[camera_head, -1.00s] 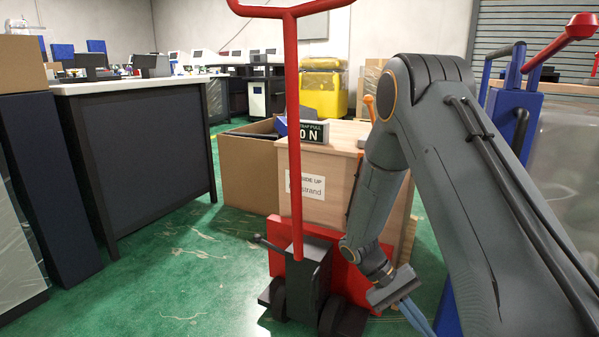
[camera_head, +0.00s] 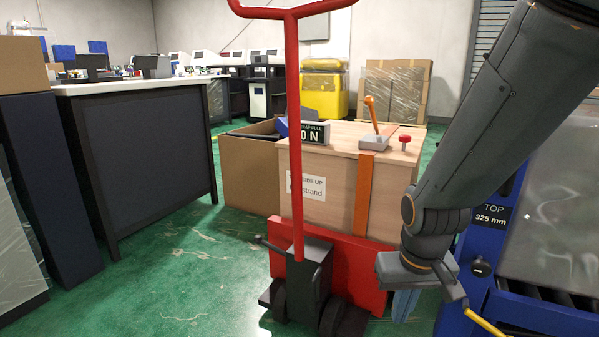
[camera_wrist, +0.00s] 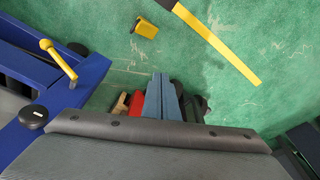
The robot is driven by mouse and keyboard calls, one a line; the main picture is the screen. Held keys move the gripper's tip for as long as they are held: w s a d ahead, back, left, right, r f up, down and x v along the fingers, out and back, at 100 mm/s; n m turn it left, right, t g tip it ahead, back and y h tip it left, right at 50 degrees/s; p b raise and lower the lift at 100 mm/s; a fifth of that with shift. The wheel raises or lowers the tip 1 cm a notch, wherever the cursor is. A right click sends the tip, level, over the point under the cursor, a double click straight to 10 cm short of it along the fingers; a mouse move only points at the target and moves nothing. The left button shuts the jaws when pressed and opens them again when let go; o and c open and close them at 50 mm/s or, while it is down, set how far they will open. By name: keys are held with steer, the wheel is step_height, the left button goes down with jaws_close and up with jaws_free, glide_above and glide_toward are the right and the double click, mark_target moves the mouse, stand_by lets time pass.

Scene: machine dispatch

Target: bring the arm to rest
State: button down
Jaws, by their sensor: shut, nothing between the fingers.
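My arm (camera_head: 500,115) comes in from the upper right in the head view and bends down at its wrist. My gripper (camera_head: 402,308) hangs pointing downward, right of the red pallet truck (camera_head: 357,262) and left of the blue machine frame (camera_head: 520,235). Its blue-grey fingers are together with nothing between them. In the wrist view the gripper (camera_wrist: 162,85) shows its closed fingers over the green floor.
A wooden crate (camera_head: 330,195) with an orange strap sits behind the red truck. An open cardboard box (camera_head: 245,178) stands beside it. The wrist view shows a yellow floor line (camera_wrist: 222,45) and a yellow-handled blue frame (camera_wrist: 75,85).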

steer(key=s+a+r+n+g+y+p, duration=0.1)
steer(key=s+a+r+n+p, duration=0.2)
steer(key=s+a+r, duration=0.55)
steer(key=s+a+r+n+g+y+p, duration=0.15)
steer(key=s+a+r+n, duration=0.35)
steer(key=s+a, duration=0.6)
steer(key=d+r+m+p, duration=0.2)
steer(key=d+r+p, duration=0.4)
steer(key=r+p, duration=0.3)
steer(key=w+d+r+m+h+p, duration=0.1)
steer(key=d+r+m+p, duration=0.2)
steer(key=d+r+p, duration=0.3)
steer(key=d+r+m+h+p, duration=0.1)
steer(key=d+r+m+p, duration=0.2)
steer(key=d+r+p, duration=0.4)
steer(key=shift+w+r+p, duration=0.3)
steer(key=shift+r+p, duration=3.25)
steer(key=shift+p, duration=4.35)
steer(key=shift+a+t, duration=0.1)
steer(key=shift+t, duration=0.15)
